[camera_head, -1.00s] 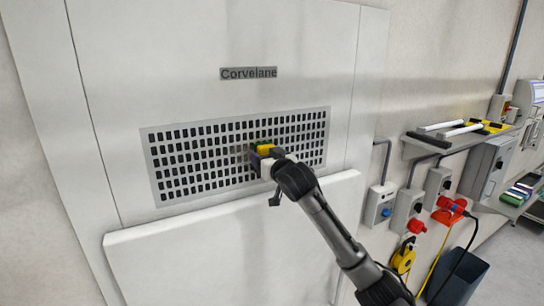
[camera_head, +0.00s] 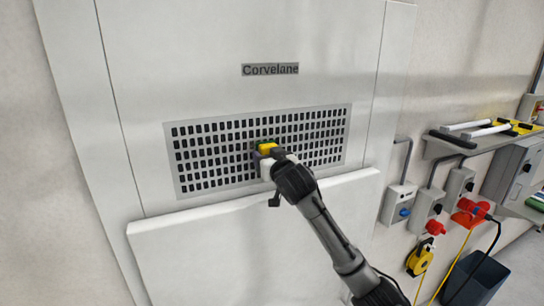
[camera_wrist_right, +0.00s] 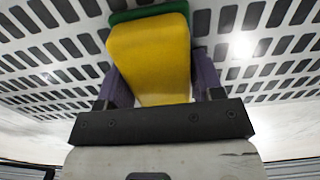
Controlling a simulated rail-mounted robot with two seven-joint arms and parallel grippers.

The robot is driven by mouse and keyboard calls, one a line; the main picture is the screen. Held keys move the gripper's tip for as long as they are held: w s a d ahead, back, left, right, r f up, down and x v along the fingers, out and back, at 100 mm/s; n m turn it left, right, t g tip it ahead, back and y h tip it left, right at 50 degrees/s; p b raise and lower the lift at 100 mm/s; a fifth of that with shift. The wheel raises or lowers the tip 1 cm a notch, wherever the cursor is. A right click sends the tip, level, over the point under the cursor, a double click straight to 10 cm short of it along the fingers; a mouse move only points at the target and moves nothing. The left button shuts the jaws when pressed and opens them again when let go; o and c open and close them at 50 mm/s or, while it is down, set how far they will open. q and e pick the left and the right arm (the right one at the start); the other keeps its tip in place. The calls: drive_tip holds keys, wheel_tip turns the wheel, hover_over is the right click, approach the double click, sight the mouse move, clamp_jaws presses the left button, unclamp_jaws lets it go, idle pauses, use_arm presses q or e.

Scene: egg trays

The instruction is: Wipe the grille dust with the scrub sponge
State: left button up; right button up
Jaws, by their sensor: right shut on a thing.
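The grille (camera_head: 180,187) is a pale metal panel with rows of dark slots, set in a white cabinet front. The scrub sponge (camera_head: 267,148), yellow with a green scrub layer, is at the middle of the grille. My right gripper (camera_head: 263,155) is shut on it. In the right wrist view the sponge (camera_wrist_right: 150,50) sits between the purple fingers, green side toward the grille (camera_wrist_right: 60,45); the contact face is hidden. I cannot clearly make out dust on the grille. My left gripper is not in view.
A white ledge (camera_head: 250,225) juts out below the grille. A Corvelane nameplate (camera_head: 270,70) is above it. To the right are wall sockets (camera_head: 400,200), a shelf (camera_head: 470,143), a yellow cable reel (camera_head: 420,258) and a dark bin (camera_head: 475,280).

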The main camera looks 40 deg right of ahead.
sight(243, 152)
drive_tip(key=shift+w+a+p, duration=0.1)
drive_tip(key=shift+w+a, duration=0.15)
drive_tip(key=shift+a, duration=0.4)
drive_tip(key=shift+w+a+p, duration=0.15)
drive_tip(key=shift+w+a, duration=0.15)
drive_tip(key=shift+a, duration=0.35)
drive_tip(key=shift+w+a+p, duration=0.1)
drive_tip(key=shift+w+a, duration=0.15)
drive_tip(key=shift+a, duration=0.4)
drive_tip(key=shift+w+a, duration=0.2)
drive_tip(key=shift+a, duration=0.4)
drive_tip(key=shift+w+a, duration=0.15)
drive_tip(key=shift+a, duration=0.4)
drive_tip(key=shift+w+r, duration=0.1)
drive_tip(key=shift+r, duration=0.65)
drive_tip(key=shift+s+d, duration=0.45)
drive_tip(key=shift+d, duration=0.75)
drive_tip(key=shift+s+d, duration=0.4)
drive_tip(key=shift+d, duration=0.75)
drive_tip(key=shift+s+d, duration=0.45)
drive_tip(key=shift+d, duration=0.75)
drive_tip(key=d, duration=0.1)
drive_tip(key=s+d, duration=0.1)
drive_tip(key=d, duration=0.1)
drive_tip(key=shift+s, duration=0.15)
